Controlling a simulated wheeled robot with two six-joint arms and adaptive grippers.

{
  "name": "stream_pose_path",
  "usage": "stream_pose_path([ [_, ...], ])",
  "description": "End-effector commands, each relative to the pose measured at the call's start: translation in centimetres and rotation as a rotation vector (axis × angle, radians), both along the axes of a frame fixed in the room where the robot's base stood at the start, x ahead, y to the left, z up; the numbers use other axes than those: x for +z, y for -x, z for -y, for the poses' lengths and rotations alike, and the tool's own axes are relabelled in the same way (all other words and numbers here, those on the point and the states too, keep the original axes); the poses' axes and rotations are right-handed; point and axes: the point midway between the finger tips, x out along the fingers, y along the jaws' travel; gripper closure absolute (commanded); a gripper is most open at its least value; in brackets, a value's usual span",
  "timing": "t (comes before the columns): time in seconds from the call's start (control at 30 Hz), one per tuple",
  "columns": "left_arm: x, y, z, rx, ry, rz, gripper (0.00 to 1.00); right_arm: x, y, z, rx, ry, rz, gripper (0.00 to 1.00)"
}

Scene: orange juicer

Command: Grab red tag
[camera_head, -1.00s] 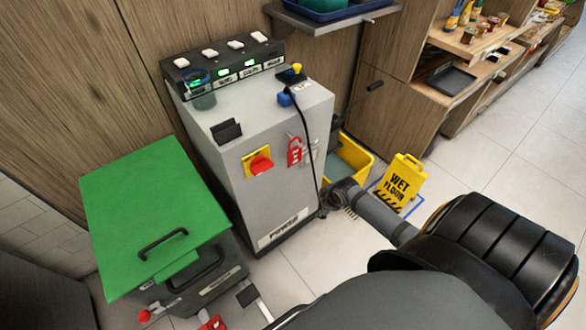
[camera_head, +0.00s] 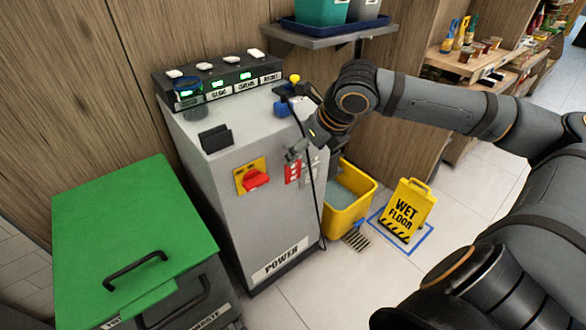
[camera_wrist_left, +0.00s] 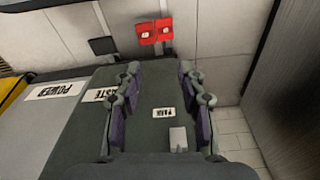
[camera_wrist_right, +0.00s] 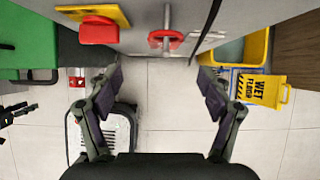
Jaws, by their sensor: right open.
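The red tag (camera_head: 293,172) hangs on the front of the grey cabinet, right of the red rotary switch (camera_head: 255,180). It is partly covered by my right gripper (camera_head: 298,153) in the head view. In the right wrist view the tag (camera_wrist_right: 168,43) is seen nearly edge-on with a metal hasp, ahead of and between the fingers. My right gripper (camera_wrist_right: 160,82) is open and empty, with the tag a little beyond its fingertips. My left gripper (camera_wrist_left: 158,75) shows only in the left wrist view, with its fingers apart and nothing between them.
The grey cabinet (camera_head: 226,190) carries a control box (camera_head: 218,82) and a black cable (camera_head: 313,190) hanging beside the tag. A green-lidded bin (camera_head: 125,240) stands left. A yellow bucket (camera_head: 345,215) and wet floor sign (camera_head: 408,212) stand right.

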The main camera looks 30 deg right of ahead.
Motion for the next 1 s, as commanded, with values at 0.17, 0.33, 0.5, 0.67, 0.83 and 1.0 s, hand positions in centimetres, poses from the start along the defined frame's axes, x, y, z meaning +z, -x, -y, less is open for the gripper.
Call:
stream_pose_path([
  [0.17,-1.5,-0.3,-0.4,0.006,-0.007,-0.003,0.6,-0.1,-0.3,-0.1,0.005,-0.007,-0.001,0.21],
  [0.33,-5.4,-0.6,-1.3,0.018,-0.024,-0.004,0.6,-0.7,-0.8,-0.1,0.01,-0.01,0.003,0.21],
  [0.5,-9.2,-0.2,-2.3,0.026,-0.042,-0.003,0.6,-1.7,-1.2,-0.2,0.002,-0.01,0.0,0.21],
  [0.67,-10.4,-0.2,-2.5,0.028,-0.047,0.006,0.6,-3.4,-2.0,-0.2,-0.004,-0.012,0.002,0.21],
  [0.83,-9.7,-0.3,-2.3,0.027,-0.043,0.002,0.6,-4.5,-2.6,-0.2,-0.004,-0.006,0.001,0.21],
  [1.0,-9.4,-0.3,-2.2,0.027,-0.042,0.002,0.6,-4.7,-2.7,-0.1,-0.003,-0.002,0.0,0.21],
])
